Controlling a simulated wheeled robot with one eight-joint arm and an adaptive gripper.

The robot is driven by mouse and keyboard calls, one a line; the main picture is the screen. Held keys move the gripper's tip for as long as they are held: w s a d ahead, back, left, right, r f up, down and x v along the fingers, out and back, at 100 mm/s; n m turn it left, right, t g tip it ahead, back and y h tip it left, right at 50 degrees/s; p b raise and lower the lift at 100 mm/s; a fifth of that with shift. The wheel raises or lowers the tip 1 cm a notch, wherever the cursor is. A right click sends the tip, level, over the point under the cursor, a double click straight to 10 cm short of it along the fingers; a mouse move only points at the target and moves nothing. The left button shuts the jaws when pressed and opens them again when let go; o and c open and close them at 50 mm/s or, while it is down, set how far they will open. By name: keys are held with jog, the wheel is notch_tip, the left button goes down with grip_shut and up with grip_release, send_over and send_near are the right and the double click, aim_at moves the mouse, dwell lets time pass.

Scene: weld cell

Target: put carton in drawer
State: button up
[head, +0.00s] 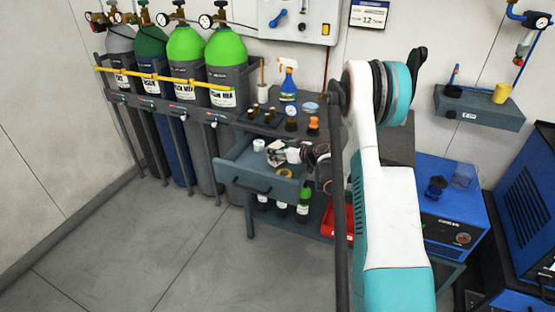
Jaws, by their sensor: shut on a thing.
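The drawer (278,193) of the grey workbench is pulled open toward the floor area, with its front panel and dark handle showing. My gripper (276,154) reaches in from the right, low over the drawer's inside. It is shut on a small pale thing, apparently the carton, which its fingers mostly hide. I cannot tell whether the carton touches the drawer floor. A white roll (259,145) is in the drawer's back left, and a pale ring-shaped thing (284,172) lies near its front.
A spray bottle (288,85) and small jars stand on the bench top behind the drawer. Gas cylinders (187,50) stand left, a blue machine (452,207) right. The front-left floor is clear.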

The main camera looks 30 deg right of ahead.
jog(key=shift+f+b, duration=0.5)
jog(key=shift+f, duration=1.15)
jog(key=shift+f, duration=0.15)
jog(key=o, duration=1.2)
jog(key=shift+c, duration=0.2)
jog(key=shift+s+d+r, duration=0.15)
jog(key=shift+s+r, duration=0.15)
jog(key=p+v, duration=0.4)
jog(key=v, duration=0.7)
jog(key=shift+s, duration=0.15)
